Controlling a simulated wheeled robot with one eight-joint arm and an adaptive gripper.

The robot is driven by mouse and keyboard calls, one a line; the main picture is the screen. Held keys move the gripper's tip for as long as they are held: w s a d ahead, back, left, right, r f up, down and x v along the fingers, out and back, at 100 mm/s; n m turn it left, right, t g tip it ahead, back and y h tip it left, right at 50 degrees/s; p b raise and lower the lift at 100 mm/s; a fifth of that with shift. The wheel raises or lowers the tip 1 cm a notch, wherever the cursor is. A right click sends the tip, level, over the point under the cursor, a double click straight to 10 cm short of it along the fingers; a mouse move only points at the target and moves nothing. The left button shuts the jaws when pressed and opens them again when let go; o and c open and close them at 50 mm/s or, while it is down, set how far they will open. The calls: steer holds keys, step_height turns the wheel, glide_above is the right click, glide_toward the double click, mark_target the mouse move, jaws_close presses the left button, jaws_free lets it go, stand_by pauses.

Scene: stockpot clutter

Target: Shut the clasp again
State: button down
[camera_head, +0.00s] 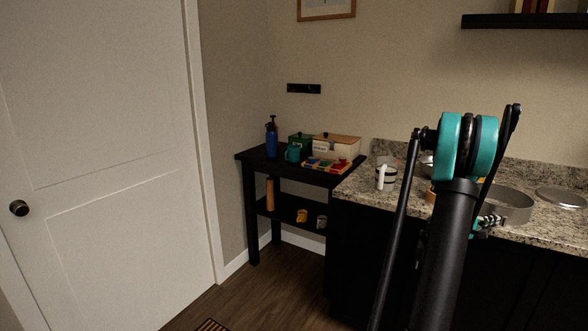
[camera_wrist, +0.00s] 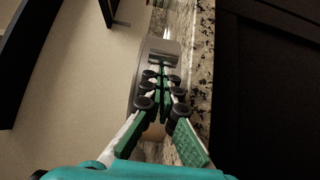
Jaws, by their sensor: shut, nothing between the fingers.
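A round grey metal pan (camera_head: 512,206) stands on the granite counter, partly hidden behind my arm. My gripper (camera_head: 490,221) is at the pan's near left side, with its fingers shut and empty. In the wrist view, the shut fingertips of my gripper (camera_wrist: 161,72) point at the pan's grey wall (camera_wrist: 142,74). A bright metal piece (camera_wrist: 165,56), which looks like the clasp, lies just beyond the fingertips. I cannot tell whether the fingers touch it, or whether the clasp is open or shut.
A flat grey disc (camera_head: 562,198) lies right of the pan. A white mug-like item (camera_head: 385,177) stands on the counter (camera_head: 350,186) at left. A dark side table (camera_head: 262,161) holds boxes and a blue bottle (camera_head: 271,141). A shelf (camera_head: 530,21) hangs above.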

steer(key=shift+d, duration=0.15)
steer(key=shift+s+d, duration=0.15)
steer(key=shift+d, duration=0.5)
steer(key=shift+a, duration=0.1)
steer(key=v, duration=0.7)
steer(key=shift+s+a, duration=0.2)
steer(key=shift+s, duration=0.05)
stand_by(0.3)
